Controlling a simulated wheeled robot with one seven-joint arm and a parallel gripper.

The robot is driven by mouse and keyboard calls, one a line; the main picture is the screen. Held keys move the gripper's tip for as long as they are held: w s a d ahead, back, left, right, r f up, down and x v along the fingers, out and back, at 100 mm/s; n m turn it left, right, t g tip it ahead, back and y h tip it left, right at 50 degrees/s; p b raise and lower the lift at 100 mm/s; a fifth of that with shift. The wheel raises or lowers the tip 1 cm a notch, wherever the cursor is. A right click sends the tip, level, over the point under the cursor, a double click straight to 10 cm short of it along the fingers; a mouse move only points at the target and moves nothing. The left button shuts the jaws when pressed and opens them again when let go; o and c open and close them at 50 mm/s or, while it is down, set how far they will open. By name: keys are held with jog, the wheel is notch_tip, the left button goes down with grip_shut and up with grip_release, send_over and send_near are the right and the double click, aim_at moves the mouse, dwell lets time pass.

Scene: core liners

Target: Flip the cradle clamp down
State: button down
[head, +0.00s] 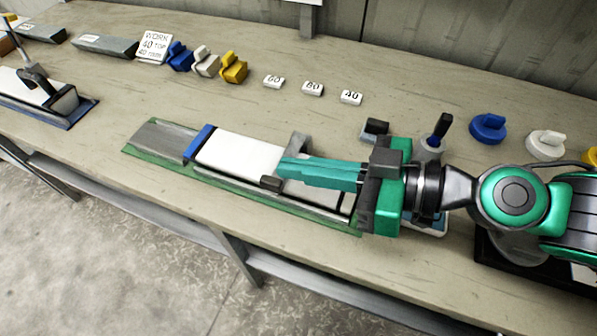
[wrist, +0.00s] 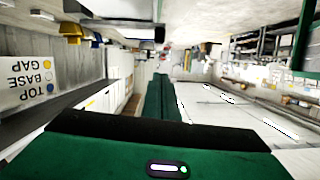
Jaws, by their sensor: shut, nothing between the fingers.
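The near cradle (head: 140,150) has a green base and holds a long white piece (head: 240,155) with a blue band (head: 199,142) around it. The cradle clamp (head: 300,143) is a grey bar that appears to run across the white piece to a dark end (head: 271,183) at the near side. My gripper (head: 283,169) reaches in from the right, its teal fingers shut and empty. The fingertips overlap the middle of the clamp and hide part of it; contact cannot be told. In the wrist view the shut fingers (wrist: 161,85) point away from the camera.
A second cradle (head: 75,110) with a raised dark lever (head: 38,78) stands at the far left. Blue, white and yellow blocks (head: 206,62), small number tags (head: 312,88) and round caps (head: 488,128) line the bench's back. A lettered card (wrist: 30,82) shows in the wrist view.

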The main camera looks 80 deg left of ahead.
jog(key=v, duration=0.8)
jog(key=shift+d, duration=0.1)
dwell(0.3)
